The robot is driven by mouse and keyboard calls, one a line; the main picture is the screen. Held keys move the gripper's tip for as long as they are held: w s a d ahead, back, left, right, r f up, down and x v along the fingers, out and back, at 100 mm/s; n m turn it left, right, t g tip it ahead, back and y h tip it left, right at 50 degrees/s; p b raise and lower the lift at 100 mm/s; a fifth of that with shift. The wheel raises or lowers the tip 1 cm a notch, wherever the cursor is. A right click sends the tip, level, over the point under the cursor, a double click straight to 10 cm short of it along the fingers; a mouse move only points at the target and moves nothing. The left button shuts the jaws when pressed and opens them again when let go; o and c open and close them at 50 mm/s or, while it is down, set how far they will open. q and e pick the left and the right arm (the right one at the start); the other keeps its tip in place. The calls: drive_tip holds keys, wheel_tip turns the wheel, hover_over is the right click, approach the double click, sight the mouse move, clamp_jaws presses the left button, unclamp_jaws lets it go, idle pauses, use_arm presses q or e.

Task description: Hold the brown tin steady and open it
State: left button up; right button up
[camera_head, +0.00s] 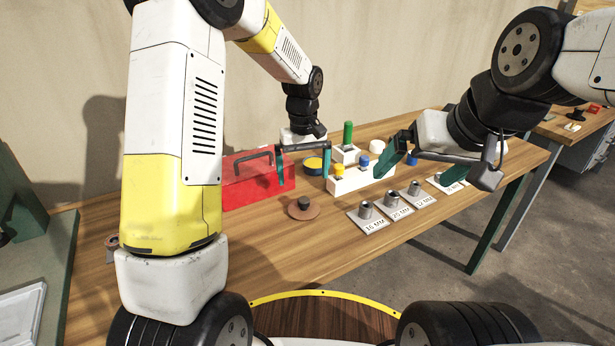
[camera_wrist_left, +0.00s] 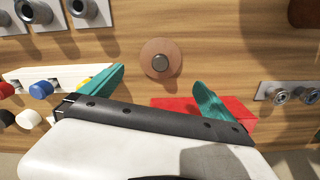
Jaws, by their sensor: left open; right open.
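A flat round brown piece with a dark knob in its middle (camera_head: 303,208) lies on the wooden table; it also shows in the left wrist view (camera_wrist_left: 150,72). It is the brown thing closest to a tin, but I cannot tell whether it is one. My right gripper (camera_head: 414,168) is open over the right side.
A red toolbox (camera_head: 240,192) stands left of the left gripper. A white rack (camera_head: 350,182) with coloured-handled tools stands right. Several metal punches on labelled plates (camera_head: 372,219) line the front right. The table front near the brown piece is clear.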

use_arm(q)
drive_tip(key=s+a+r+m+t+h, duration=0.1)
drive_tip(key=s+a+r, duration=0.1)
drive_tip(key=s+r, duration=0.35)
drive_tip(key=s+a+r+m+t, duration=0.1)
drive_tip(key=s+a+r, duration=0.2)
drive_tip(key=r, duration=0.5)
drive_tip(key=s+a+r+m+t, duration=0.1)
drive_tip(key=s+r+t, duration=0.1)
drive_tip(key=s, duration=0.6)
drive_tip(key=s+a+r+m+t+h, duration=0.1)
drive_tip(key=s+r+t, duration=0.1)
drive_tip(key=s, duration=0.6)
drive_tip(key=shift+a, duration=0.35)
